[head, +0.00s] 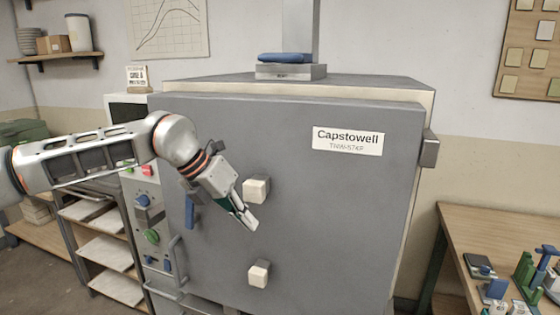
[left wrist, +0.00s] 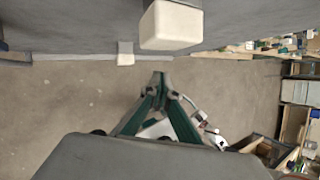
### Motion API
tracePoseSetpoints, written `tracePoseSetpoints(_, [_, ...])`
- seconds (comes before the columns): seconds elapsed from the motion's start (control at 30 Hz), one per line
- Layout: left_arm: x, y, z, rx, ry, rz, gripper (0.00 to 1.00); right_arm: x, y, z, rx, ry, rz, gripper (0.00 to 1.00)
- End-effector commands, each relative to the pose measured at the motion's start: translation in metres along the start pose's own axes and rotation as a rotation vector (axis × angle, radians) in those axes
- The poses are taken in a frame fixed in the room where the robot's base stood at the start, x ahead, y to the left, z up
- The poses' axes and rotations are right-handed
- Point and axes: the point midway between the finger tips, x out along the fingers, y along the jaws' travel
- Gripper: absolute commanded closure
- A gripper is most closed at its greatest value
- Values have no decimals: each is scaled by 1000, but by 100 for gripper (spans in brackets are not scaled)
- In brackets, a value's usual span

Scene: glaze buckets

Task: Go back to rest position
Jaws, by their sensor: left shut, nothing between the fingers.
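My left gripper (head: 248,220) is in front of the grey kiln door (head: 320,210), just below and beside the upper pale block (head: 256,189) on that door. Its fingers point down and to the right. In the left wrist view the left gripper (left wrist: 160,78) is shut, its fingertips together with nothing between them. The upper pale block also shows large at the top of the left wrist view (left wrist: 171,25). My right gripper is in neither view.
The kiln door appears closed, with a lower pale block (head: 259,274) and a control panel (head: 150,225) to its left. A wooden table (head: 470,222) with small tools stands at the right. Shelves (head: 103,250) stand at the left. Bare floor (left wrist: 70,100) lies below the gripper.

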Motion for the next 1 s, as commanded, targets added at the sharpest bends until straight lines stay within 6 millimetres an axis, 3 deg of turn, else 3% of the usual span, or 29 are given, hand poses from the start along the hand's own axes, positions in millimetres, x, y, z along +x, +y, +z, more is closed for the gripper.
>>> tracePoseSetpoints(0.03, [25,-29,-9,22,-6,-97,100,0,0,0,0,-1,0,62])
tracePoseSetpoints(0.1, [48,-72,-16,43,-36,-236,100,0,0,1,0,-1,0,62])
tracePoseSetpoints(0.2, [67,-131,-24,43,-98,-436,100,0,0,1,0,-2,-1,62])
tracePoseSetpoints(0.3, [71,-182,-28,8,-176,-626,100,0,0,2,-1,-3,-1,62])
tracePoseSetpoints(0.4, [62,-223,-27,-62,-269,-802,100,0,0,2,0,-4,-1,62])
tracePoseSetpoints(0.5, [44,-248,-21,-163,-374,-959,100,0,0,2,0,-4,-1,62])
tracePoseSetpoints(0.63, [16,-255,-8,-341,-525,-1122,100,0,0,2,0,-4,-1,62])
tracePoseSetpoints(0.77, [-9,-232,4,-564,-682,-1232,100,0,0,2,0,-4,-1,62])
tracePoseSetpoints(0.87, [-22,-197,8,-758,-805,-1275,100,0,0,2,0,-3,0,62])
tracePoseSetpoints(1.0, [-28,-128,1,-1053,-972,-1266,100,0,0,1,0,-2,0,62])
